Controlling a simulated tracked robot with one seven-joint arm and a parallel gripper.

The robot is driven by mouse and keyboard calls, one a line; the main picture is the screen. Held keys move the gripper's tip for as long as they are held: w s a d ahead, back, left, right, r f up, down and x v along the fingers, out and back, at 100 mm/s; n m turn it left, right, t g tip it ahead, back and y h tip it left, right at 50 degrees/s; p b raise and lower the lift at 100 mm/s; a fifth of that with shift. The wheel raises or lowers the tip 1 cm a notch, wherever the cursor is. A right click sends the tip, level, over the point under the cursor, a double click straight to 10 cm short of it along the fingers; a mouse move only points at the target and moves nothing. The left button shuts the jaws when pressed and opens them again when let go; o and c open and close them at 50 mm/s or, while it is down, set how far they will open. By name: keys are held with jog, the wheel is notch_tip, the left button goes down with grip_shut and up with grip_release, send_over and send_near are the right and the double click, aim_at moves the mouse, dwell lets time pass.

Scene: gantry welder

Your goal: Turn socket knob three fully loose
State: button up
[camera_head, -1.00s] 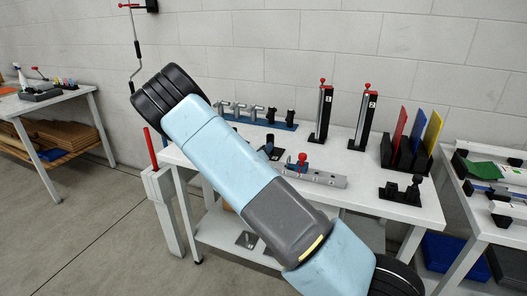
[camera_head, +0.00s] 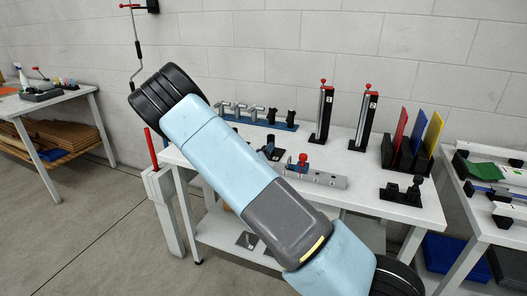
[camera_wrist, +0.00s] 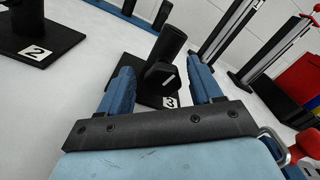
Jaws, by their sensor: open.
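Socket three is a black upright tube (camera_wrist: 171,42) on a black base with a white "3" label (camera_wrist: 170,102), in the middle of the wrist view. Its black knob (camera_wrist: 157,77), with a white mark, sticks out toward me low on the tube. My gripper (camera_wrist: 160,74) is open, one blue finger on each side of the knob, with a gap visible on both sides. In the head view my arm hides the gripper; a black socket (camera_head: 268,148) shows just beside the arm on the table.
Socket two (camera_wrist: 35,45) stands at the left in the wrist view. On the white table (camera_head: 370,175) are a grey rail with a red knob (camera_head: 318,178), two tall numbered stands (camera_head: 324,115) and a rack of coloured plates (camera_head: 405,150). A blue-based row of fittings (camera_head: 262,121) lies behind.

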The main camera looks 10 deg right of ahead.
jog(key=v, duration=1.3)
